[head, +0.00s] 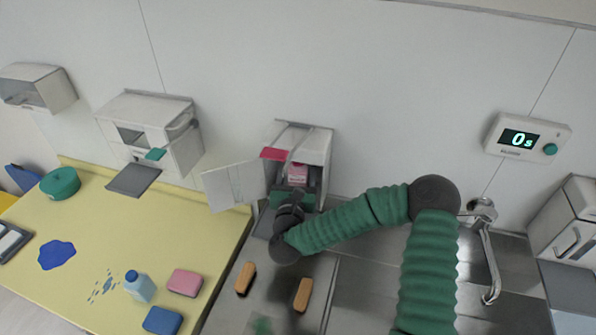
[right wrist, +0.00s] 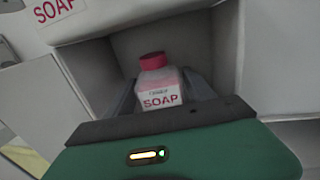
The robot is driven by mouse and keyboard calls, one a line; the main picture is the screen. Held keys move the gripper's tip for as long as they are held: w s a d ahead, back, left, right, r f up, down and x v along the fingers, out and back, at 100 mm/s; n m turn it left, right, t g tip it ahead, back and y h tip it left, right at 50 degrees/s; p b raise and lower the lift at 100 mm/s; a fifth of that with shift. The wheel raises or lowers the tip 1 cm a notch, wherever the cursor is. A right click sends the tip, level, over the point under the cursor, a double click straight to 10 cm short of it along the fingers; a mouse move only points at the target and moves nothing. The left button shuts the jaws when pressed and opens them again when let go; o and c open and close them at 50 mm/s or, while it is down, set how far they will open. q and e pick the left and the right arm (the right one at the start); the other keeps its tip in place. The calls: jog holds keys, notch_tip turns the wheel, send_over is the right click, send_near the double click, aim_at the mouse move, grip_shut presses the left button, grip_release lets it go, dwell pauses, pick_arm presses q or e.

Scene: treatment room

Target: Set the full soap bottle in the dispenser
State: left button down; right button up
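The soap dispenser (head: 318,142) is a white wall box with its door (head: 230,186) swung open to the left. A soap bottle (head: 298,173) with a pink label stands inside its opening. In the right wrist view the soap bottle (right wrist: 160,88) has a red cap and a "SOAP" label and looks nearly upright. My right gripper (head: 294,190) reaches into the opening from the front. Its grey fingers (right wrist: 160,92) lie against both sides of the bottle. The bottle's base is hidden behind the gripper. My left gripper is not in view.
A yellow counter (head: 100,225) at left holds a blue-capped bottle (head: 140,286), a pink sponge (head: 184,282), a blue sponge (head: 162,320) and a green round container (head: 60,184). Two brown brushes (head: 303,295) lie on the steel surface. A tap (head: 488,250) stands right; a timer (head: 527,137) reads 0s.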

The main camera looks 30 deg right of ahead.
jog(key=shift+o, duration=1.2)
jog(key=shift+a+f, duration=0.1)
